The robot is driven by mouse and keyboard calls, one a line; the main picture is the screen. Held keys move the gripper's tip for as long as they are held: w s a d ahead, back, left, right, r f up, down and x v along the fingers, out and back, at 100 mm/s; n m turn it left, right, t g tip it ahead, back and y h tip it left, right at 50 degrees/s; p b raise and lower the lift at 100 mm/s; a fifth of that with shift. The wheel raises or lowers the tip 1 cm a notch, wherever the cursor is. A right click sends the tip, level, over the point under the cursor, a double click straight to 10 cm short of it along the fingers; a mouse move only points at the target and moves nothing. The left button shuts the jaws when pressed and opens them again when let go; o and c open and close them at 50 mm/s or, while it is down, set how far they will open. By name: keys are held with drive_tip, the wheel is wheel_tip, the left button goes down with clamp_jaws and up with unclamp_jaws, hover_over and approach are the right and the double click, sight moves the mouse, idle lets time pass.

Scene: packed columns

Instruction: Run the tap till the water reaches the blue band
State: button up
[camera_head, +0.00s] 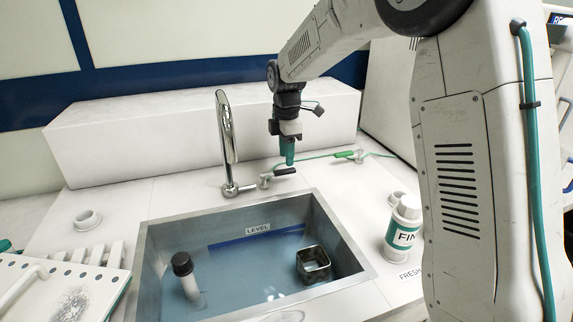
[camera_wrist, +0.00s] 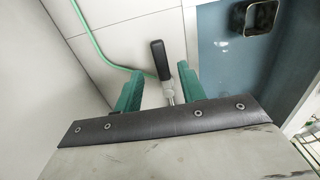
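The sink (camera_head: 330,213) holds bluish water (camera_head: 235,285). The blue band (camera_head: 240,241) runs along its back wall under a LEVEL label (camera_head: 258,229); the waterline appears close to the band, but I cannot tell if it touches. The chrome tap (camera_head: 222,125) stands behind the sink; no stream shows from its spout. Its black-gripped lever (camera_head: 285,171) sits right of the tap base. My gripper (camera_head: 288,158) points down just above the lever. In the wrist view, the green fingers are apart, with the lever (camera_wrist: 160,58) between them; contact is unclear.
A black-capped white bottle (camera_head: 190,278) and a dark square cup (camera_head: 313,262) are in the sink. A labelled bottle (camera_head: 401,229) stands on the right counter. A green hose (camera_head: 320,156) runs behind the lever. A white rack (camera_head: 95,255) is at left.

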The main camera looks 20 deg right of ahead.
sight(287, 170)
drive_tip(key=shift+f, duration=2)
clamp_jaws()
